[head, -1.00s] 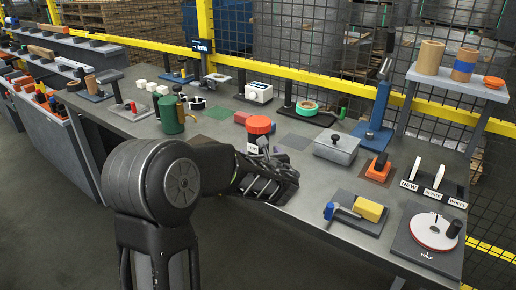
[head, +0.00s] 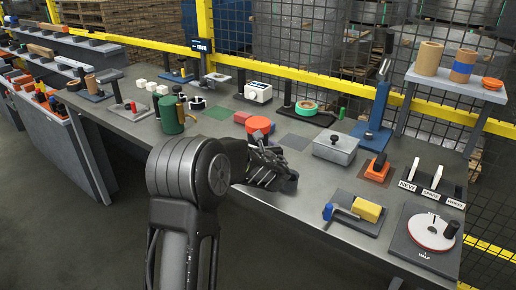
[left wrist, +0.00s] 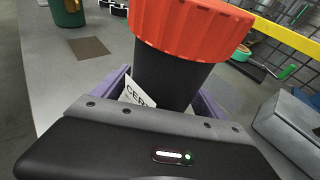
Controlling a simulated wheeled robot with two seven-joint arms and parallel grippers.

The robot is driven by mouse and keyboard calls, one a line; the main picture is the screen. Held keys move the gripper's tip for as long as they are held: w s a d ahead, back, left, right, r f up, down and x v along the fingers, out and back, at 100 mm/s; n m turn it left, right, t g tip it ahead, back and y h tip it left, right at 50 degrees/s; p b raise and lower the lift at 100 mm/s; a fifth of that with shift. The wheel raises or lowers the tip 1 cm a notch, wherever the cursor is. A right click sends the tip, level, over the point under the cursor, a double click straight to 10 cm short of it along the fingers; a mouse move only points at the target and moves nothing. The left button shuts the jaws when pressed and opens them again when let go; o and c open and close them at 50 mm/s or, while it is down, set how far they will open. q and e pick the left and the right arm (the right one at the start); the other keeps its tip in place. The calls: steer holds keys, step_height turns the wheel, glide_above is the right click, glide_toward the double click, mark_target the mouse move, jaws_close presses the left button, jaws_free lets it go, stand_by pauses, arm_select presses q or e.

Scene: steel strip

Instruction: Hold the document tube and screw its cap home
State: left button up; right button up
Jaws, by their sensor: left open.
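The document tube has a dark body and an orange-red ribbed cap (head: 258,124). It stands upright on the bench near the front edge. In the left wrist view the cap (left wrist: 192,28) sits on top of the dark tube body (left wrist: 165,78), with a white label reading "CER" partly hidden. My left gripper (head: 262,152) is in front of the tube. Its purple fingers (left wrist: 163,95) are open on either side of the body, below the cap; contact cannot be told. The tube's lower end is hidden by my gripper. My right gripper is not in view.
A green canister (head: 171,115) stands to the left. A grey lidded box (head: 335,148) is to the right, with a yellow block (head: 367,210) and a round dial plate (head: 433,232) farther right.

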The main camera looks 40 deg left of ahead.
mark_target(257, 119)
arm_select(q)
steer(key=shift+c, duration=0.3)
stand_by(0.4)
steer(key=shift+w, duration=0.1)
steer(key=c, duration=1.5)
steer(key=shift+r, duration=0.15)
step_height(257, 119, up, 10)
steer(key=shift+f+p, duration=0.1)
steer(key=shift+p, duration=0.4)
steer(key=o, duration=1)
jaws_close()
